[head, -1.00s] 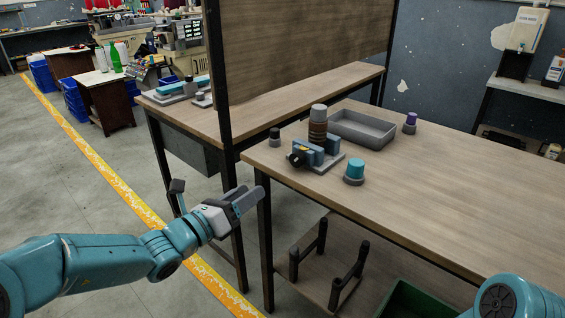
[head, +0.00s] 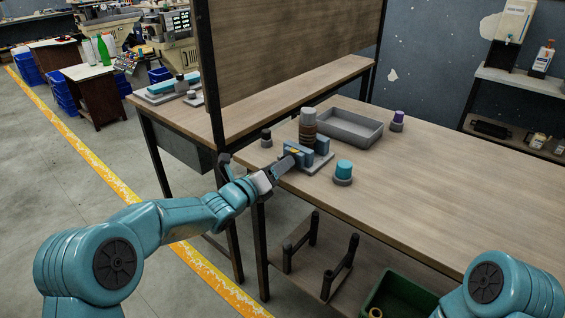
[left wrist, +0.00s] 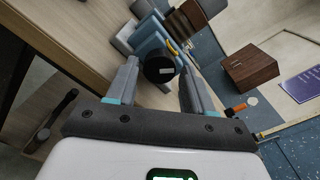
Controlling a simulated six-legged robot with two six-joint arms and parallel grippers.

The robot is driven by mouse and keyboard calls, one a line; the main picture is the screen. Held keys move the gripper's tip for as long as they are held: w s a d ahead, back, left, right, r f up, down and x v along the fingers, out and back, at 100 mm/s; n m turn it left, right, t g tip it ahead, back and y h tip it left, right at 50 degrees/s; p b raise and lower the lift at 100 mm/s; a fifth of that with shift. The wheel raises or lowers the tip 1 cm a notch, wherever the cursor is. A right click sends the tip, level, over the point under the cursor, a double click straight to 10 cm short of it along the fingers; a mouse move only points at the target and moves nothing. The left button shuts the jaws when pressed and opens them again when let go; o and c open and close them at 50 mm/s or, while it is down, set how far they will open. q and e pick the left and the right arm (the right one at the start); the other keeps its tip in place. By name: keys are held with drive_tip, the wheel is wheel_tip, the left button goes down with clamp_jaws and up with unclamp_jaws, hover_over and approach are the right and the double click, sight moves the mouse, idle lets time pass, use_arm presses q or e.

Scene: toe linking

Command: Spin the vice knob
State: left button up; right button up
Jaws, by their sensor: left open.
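The vice (head: 297,152) has blue jaws on a grey base and stands at the near left corner of the wooden table. A brown ringed cylinder with a grey top (head: 308,125) stands at its jaws. The black round vice knob (left wrist: 159,68) faces me in the left wrist view; in the head view my gripper hides it. My left gripper (head: 284,166) is at the vice's knob side. In the left wrist view its open fingers (left wrist: 158,82) stand on either side of the knob, with gaps visible; I cannot tell whether either touches. My right gripper is out of view.
On the table (head: 430,190), a teal-topped knob (head: 343,170) stands right of the vice, a small dark knob (head: 266,138) left of it. A grey tray (head: 352,128) and a purple-topped knob (head: 398,119) are behind. The table's right part is clear.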

use_arm(q)
drive_tip(key=shift+x, duration=0.95)
drive_tip(key=shift+c, duration=0.4)
drive_tip(key=c, duration=0.7)
drive_tip(key=shift+f+m+b, duration=0.15)
drive_tip(key=shift+m+b, duration=0.15)
drive_tip(key=shift+b, duration=0.3)
drive_tip(key=m+b, duration=0.4)
drive_tip(key=b, duration=0.2)
drive_tip(key=shift+d+m+b, duration=0.1)
drive_tip(key=shift+m+b, duration=1.1)
drive_tip(key=shift+b, duration=0.05)
